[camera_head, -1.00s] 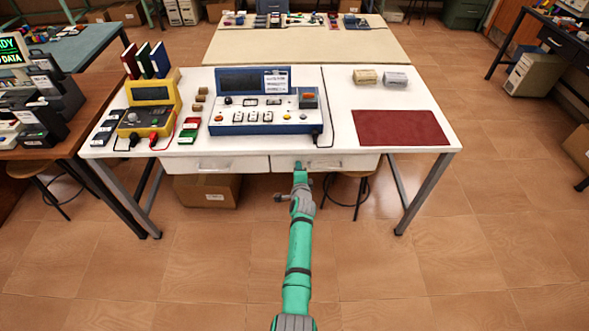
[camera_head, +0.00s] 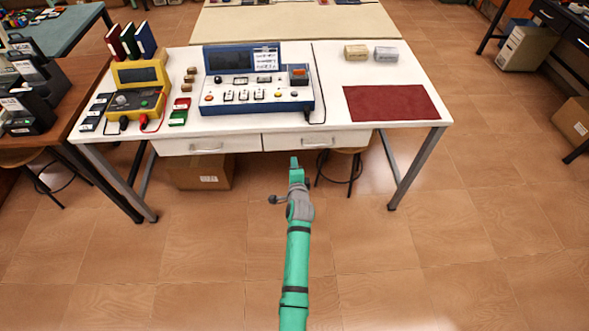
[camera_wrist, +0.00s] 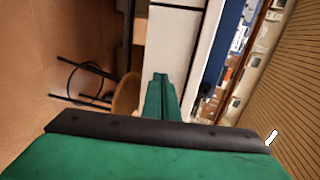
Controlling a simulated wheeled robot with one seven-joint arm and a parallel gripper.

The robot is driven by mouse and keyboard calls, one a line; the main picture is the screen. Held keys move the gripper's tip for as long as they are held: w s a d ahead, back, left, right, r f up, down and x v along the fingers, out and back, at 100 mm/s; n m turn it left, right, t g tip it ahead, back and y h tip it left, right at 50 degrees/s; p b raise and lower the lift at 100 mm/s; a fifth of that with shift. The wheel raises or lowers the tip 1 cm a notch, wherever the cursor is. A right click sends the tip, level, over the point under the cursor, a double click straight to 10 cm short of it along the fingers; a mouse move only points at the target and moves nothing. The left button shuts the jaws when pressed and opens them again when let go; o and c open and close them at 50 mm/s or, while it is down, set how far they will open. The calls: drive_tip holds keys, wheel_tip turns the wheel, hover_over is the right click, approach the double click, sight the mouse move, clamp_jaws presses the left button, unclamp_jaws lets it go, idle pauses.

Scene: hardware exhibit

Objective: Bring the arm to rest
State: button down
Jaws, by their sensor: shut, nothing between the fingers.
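My green arm reaches forward from the bottom of the head view. My gripper (camera_head: 295,161) is shut and empty, in front of the white table (camera_head: 412,110) and just below its drawer fronts. It appears apart from the table. In the wrist view the closed green fingers (camera_wrist: 160,85) point toward the table front, which shows sideways. The right drawer (camera_head: 315,140) is right behind the gripper in the head view and looks closed.
On the table are a blue console (camera_head: 262,105), a yellow meter (camera_head: 140,105), a dark red mat (camera_head: 390,102) and several small blocks. A stool (camera_head: 342,168) and a cardboard box (camera_head: 203,172) stand beneath.

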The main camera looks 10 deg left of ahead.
drive_tip(key=shift+v, duration=1.25)
drive_tip(key=s+d+f+n+h, duration=0.15)
drive_tip(key=s+d+n, duration=0.3)
drive_tip(key=s, duration=0.95)
drive_tip(key=s+d+f+n+h, duration=0.1)
drive_tip(key=s+d+f+n, duration=0.3)
drive_tip(key=s, duration=1.1)
drive_tip(key=s+d+r+n, duration=0.1)
drive_tip(key=s+r+n, duration=0.2)
drive_tip(key=s+r, duration=0.6)
drive_tip(key=s+d+r+n+t, duration=0.1)
drive_tip(key=s+r+n, duration=0.2)
drive_tip(key=s+r, duration=0.6)
drive_tip(key=s+h, duration=0.1)
drive_tip(key=s, duration=0.3)
drive_tip(key=shift+s+d+n, duration=0.15)
drive_tip(key=shift+s+n, duration=0.2)
drive_tip(key=shift+s, duration=0.05)
